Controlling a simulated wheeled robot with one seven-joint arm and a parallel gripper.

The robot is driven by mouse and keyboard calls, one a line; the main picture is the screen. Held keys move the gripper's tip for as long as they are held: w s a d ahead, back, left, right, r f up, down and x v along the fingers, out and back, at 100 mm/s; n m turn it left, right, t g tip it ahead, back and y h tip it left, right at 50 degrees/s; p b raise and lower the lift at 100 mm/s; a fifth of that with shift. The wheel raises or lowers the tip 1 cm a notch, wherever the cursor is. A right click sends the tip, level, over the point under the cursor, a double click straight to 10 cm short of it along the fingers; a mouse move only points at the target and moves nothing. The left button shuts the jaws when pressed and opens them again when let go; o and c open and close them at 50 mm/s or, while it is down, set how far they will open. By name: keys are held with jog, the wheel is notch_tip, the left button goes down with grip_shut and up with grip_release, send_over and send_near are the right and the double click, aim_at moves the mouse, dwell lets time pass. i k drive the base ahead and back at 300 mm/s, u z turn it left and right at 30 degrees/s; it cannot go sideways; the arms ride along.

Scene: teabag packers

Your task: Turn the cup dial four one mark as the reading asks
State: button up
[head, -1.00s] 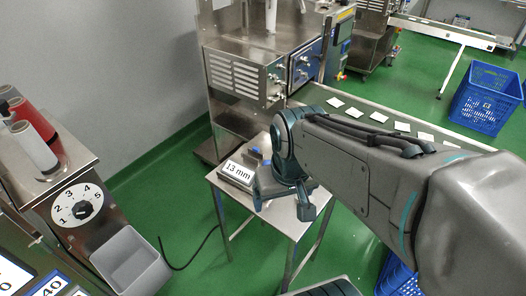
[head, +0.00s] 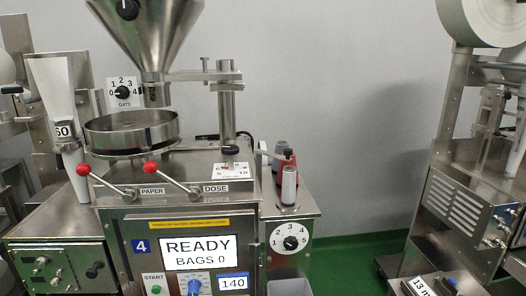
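The machine with a blue 4 plate (head: 142,246) fills the middle of the head view. Its screen (head: 197,253) reads READY, BAGS 0. A round white dial (head: 291,238) marked 1 to 5, with a black knob, is on its right side box; no name shows on it, and the knob's setting is too small to tell. A blue knob (head: 194,288) sits below the screen, cut by the lower edge, beside a plate reading 140 (head: 233,283). A black knob on a plate marked GATE (head: 123,92) is higher up. My gripper is out of view.
Two red-tipped levers (head: 150,168), labelled PAPER and DOSE, stick out above the screen. A round pan (head: 131,131) is under a steel hopper (head: 150,35). A 13 mm block (head: 420,287) is at lower right.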

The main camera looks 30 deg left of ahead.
aim_at(230, 150)
jog(key=u, duration=2.9)
jog(key=k, duration=0.85)
jog(key=z, duration=1.1)
jog(key=i, duration=1.55)
jog(key=z, duration=0.65)
